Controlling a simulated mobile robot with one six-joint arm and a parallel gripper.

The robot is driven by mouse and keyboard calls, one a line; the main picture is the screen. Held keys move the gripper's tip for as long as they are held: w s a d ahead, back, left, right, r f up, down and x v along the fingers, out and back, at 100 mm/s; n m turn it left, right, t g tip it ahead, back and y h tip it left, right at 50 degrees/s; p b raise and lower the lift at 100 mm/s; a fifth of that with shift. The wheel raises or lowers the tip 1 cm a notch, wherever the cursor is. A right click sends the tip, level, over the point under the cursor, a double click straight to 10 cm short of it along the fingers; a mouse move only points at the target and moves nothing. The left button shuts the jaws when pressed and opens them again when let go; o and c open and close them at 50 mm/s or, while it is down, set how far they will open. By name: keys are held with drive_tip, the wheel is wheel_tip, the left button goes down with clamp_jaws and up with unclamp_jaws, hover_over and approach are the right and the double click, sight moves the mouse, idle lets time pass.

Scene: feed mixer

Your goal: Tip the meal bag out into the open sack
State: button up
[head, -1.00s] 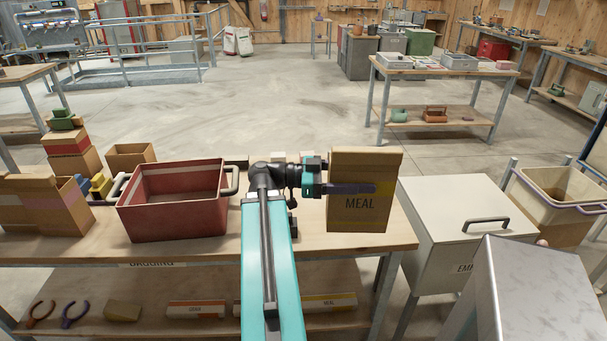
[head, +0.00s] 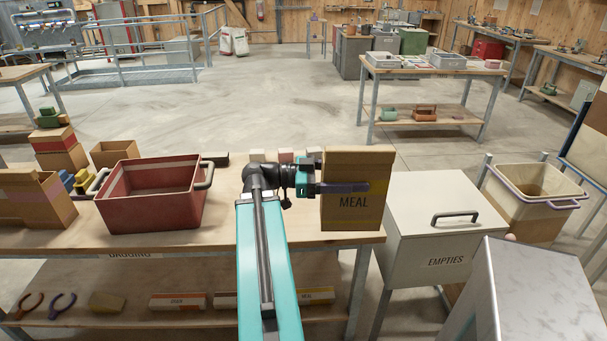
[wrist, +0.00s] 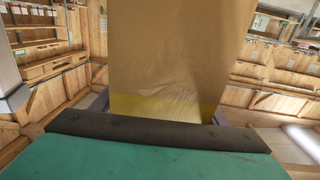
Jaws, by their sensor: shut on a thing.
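The meal bag (head: 352,213) is a brown upright bag with a yellow band and the word MEAL. My gripper (head: 345,187) is shut around its sides and holds it upright over the right end of the bench. In the wrist view the bag (wrist: 180,55) fills the middle, in front of my gripper (wrist: 160,115). The open sack (head: 528,225) hangs in a frame with a purple rim at the right, apart from the bag. Its mouth faces up, and only part of its inside shows.
A closed white EMPTIES bin (head: 432,215) with a dark handle stands between bench and sack. A grey metal box (head: 535,300) is in front of the sack. A red tub (head: 150,210) and cartons (head: 35,205) stand on the bench (head: 160,237) at left.

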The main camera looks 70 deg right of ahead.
sight(339, 176)
drive_tip(key=w+a+f+n+t+h+b, duration=0.1)
drive_tip(key=w+a+f+n+t+h, duration=0.4)
drive_tip(key=w, duration=0.7)
drive_tip(key=w+a+f+n+t+h+b, duration=0.15)
drive_tip(key=w+a, duration=0.45)
drive_tip(key=w, duration=0.6)
drive_tip(key=w+a+f+n+t+h+b, duration=0.2)
drive_tip(key=w+a+f+n+t+h, duration=0.3)
drive_tip(key=w, duration=0.7)
drive_tip(key=w+a+f+n+t+y+b, duration=0.1)
drive_tip(key=w+a+f+n+t, duration=0.2)
drive_tip(key=w+a, duration=0.4)
drive_tip(key=w+a+f+n+t+y+b, duration=0.1)
drive_tip(key=w+a+f+n+t, duration=0.2)
drive_tip(key=a, duration=1.5)
drive_tip(key=w+a+f+n+t+y+b, duration=0.1)
drive_tip(key=w+a+f+n+t+y, duration=0.1)
drive_tip(key=w+a+f+n+t, duration=0.2)
drive_tip(key=w+a+f+t, duration=0.3)
drive_tip(key=w+a+t, duration=0.3)
drive_tip(key=a, duration=0.3)
drive_tip(key=shift+w+a+f+t+b, duration=0.2)
drive_tip(key=shift+w+t+b, duration=0.15)
drive_tip(key=shift+w, duration=0.55)
drive_tip(key=shift+s, duration=0.1)
